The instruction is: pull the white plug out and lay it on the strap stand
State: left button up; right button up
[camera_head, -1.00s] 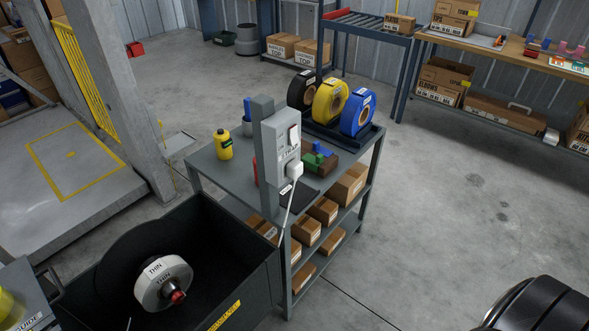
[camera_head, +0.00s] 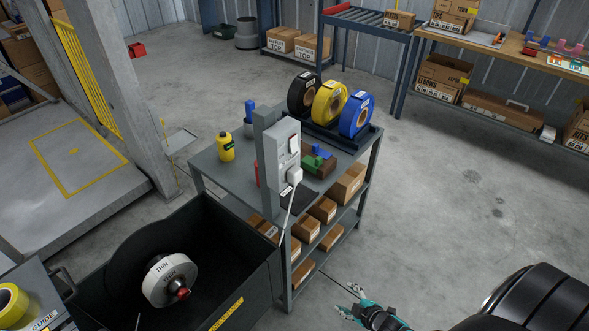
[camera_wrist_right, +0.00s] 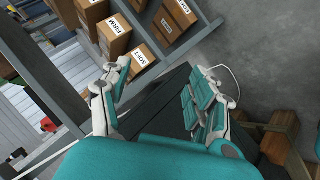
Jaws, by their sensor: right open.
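The white plug (camera_head: 294,175) sits in the grey socket box (camera_head: 281,150) on a post at the cart's near edge. Its white cable (camera_head: 288,215) hangs down, and a white cable also shows beside the right finger in the right wrist view (camera_wrist_right: 236,84). The dark strap stand (camera_head: 343,137) is at the cart's back right, holding black, yellow and blue strap rolls. My right gripper (camera_head: 346,299) is open and empty, low at the bottom of the head view, below and right of the plug and well apart from it. It also shows in the wrist view (camera_wrist_right: 163,88). My left gripper is not in view.
The grey cart (camera_head: 208,168) carries a yellow bottle (camera_head: 225,147) and a brown block with green and blue parts (camera_head: 318,160). Cartons (camera_head: 304,228) fill its lower shelves. A black bin (camera_head: 228,262) with a roll stands at the left.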

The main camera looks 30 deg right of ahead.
jog(key=w+r+n+t+y+p, duration=0.1)
jog(key=w+r+n, duration=0.15)
jog(key=r, duration=0.45)
jog(key=w+d+r+n+t+p, duration=0.1)
jog(key=w+r+n+t, duration=0.1)
jog(key=w+r, duration=0.3)
jog(key=w+r+n+t+y+p, duration=0.1)
jog(key=w+r+n, duration=0.15)
jog(key=r, duration=0.55)
jog(key=n+t+y+p, duration=0.3)
jog(key=n+y, duration=0.2)
jog(key=n, duration=0.1)
send_near(299, 178)
jog(key=w, duration=0.1)
jog(key=shift+a+r, duration=0.1)
jog(key=shift+r, duration=0.05)
jog(key=shift+w+b, duration=0.1)
jog(key=shift+b, duration=0.2)
jog(key=shift+b+x, duration=1.05)
jog(key=shift+x, duration=3.45)
grip_shut()
